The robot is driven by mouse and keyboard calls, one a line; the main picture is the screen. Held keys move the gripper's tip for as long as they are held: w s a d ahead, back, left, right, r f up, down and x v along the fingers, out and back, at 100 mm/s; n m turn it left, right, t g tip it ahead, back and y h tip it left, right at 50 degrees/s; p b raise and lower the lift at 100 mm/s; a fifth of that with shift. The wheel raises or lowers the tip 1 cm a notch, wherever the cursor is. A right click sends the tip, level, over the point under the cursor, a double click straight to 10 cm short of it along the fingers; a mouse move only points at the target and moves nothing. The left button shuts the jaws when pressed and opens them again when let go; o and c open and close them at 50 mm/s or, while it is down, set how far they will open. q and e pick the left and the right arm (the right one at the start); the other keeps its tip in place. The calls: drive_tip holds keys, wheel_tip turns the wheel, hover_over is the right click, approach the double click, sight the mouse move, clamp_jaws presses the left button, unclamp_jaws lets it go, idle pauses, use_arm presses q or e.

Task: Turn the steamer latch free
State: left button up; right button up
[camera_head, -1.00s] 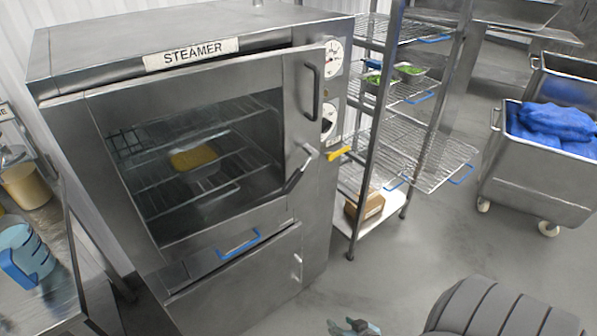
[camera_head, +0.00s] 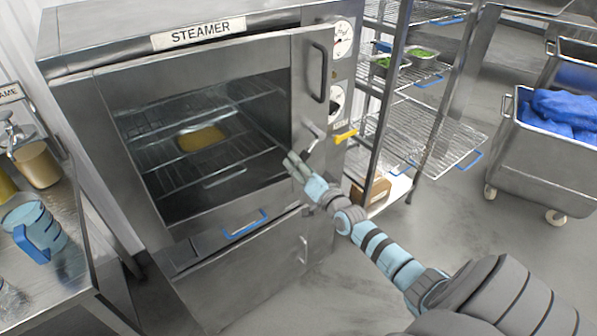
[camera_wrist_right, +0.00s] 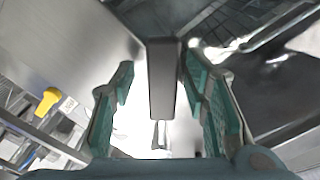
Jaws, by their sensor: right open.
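The steamer (camera_head: 75,105) stands at the left of the head view, with a windowed front door (camera_head: 255,55). Its latch (camera_head: 315,130) sits on the door's right side, and the lower part of its lever is partly hidden by my right gripper (camera_head: 297,163). In the right wrist view, a grey latch lever (camera_wrist_right: 162,85) lies between the two teal fingers of my right gripper (camera_wrist_right: 160,105). The fingers are open, with gaps visible on both sides of the lever. My left gripper is in neither view.
A yellow lever (camera_head: 346,136) projects beside the latch, near the wire rack (camera_head: 440,130). A counter (camera_head: 70,275) with a blue jug (camera_head: 42,232) stands at left. A steel cart (camera_head: 530,165) stands at right; the floor before it is clear.

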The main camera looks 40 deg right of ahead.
drive_tip(key=shift+w+r, duration=0.1)
drive_tip(key=shift+w, duration=0.25)
clamp_jaws()
